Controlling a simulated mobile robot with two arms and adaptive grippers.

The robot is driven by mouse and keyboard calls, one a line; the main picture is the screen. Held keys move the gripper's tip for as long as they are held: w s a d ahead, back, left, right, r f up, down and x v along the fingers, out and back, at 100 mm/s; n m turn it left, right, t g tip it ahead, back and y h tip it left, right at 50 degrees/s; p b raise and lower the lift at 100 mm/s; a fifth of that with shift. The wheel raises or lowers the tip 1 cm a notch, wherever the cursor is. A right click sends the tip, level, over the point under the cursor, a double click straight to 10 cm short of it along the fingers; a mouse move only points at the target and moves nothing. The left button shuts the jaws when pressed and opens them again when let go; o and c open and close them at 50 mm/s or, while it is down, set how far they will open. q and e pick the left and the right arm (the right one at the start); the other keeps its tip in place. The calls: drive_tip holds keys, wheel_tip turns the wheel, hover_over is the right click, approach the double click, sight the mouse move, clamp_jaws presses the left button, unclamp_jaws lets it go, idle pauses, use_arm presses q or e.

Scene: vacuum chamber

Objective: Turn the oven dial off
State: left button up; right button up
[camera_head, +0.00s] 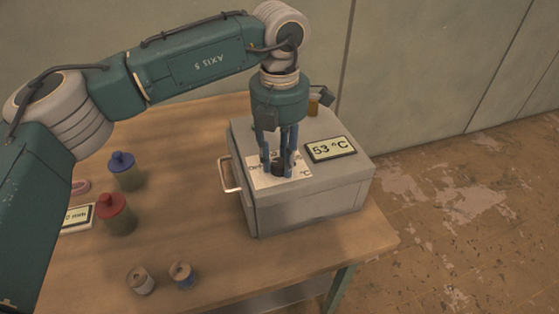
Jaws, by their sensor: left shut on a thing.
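The oven (305,209) is a grey metal box on the wooden table, with a handle on its left side. Its display (330,148) on top reads 53 °C. The black dial (279,170) stands on a white printed label (260,180) on the oven's top. My left gripper (278,168) points straight down over the dial, with its fingers around it and shut on it. The fingers hide part of the dial and label, so I cannot read the dial's setting. My right gripper is not in view.
A jar with a blue lid (124,172) and one with a red lid (116,214) stand left of the oven. Two small spools (140,281) (182,275) sit near the front edge. A timer display (77,218) lies at the left. The tabletop before the oven is clear.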

sight(280, 162)
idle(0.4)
use_arm(q)
drive_tip(key=o, duration=1.2)
drive_tip(key=shift+c, duration=0.2)
drive_tip(key=shift+r, duration=0.1)
wheel_tip(280, 162, up, 12)
